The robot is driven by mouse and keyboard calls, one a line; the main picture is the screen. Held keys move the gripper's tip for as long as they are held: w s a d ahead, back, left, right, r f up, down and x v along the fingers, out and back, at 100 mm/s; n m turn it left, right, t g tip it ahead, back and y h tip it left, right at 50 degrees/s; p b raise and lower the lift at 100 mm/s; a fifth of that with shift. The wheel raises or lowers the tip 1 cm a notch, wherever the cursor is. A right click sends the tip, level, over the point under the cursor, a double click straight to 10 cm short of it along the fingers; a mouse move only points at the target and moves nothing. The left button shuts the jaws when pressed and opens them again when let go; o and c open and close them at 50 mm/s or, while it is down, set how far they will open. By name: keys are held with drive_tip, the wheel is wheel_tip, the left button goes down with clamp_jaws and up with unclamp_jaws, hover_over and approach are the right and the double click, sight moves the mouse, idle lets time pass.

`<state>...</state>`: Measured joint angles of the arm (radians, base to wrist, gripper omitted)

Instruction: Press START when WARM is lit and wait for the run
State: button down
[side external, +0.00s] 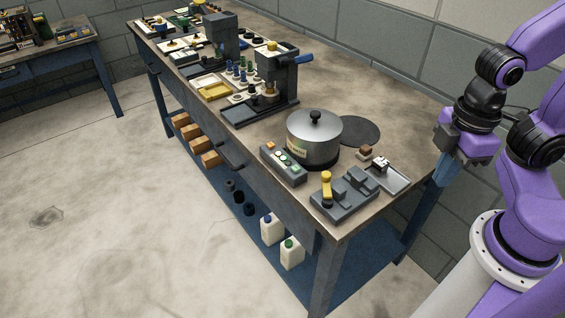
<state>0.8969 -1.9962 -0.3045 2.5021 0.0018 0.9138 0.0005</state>
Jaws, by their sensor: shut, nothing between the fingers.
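A small grey control box (283,163) sits near the front edge of the bench, just in front of a lidded metal pot (313,150). Its sloped face carries several small coloured buttons or lamps, among them orange, green and whitish ones. Their labels are too small to read, so I cannot tell which is START or WARM, or whether WARM is lit. The pot has a black knob and a yellowish label. My gripper (442,175) is shut and empty, at the right end of the bench, well apart from the control box.
A grey fixture with a yellow-topped handle (326,187) stands right of the control box, near the corner. A metal tray (396,181) and a dark round plate (360,131) lie nearby. A dark press (275,75) and several small parts crowd the bench farther left.

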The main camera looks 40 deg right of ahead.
drive_tip(key=shift+w, duration=0.1)
drive_tip(key=n+t+y, duration=0.5)
drive_tip(key=t+y, duration=0.1)
drive_tip(key=t, duration=0.1)
hover_over(300, 168)
drive_tip(key=shift+f, duration=0.7)
drive_tip(key=shift+f, duration=4.4)
drive_tip(key=shift+f, duration=0.15)
drive_tip(key=shift+f, duration=0.3)
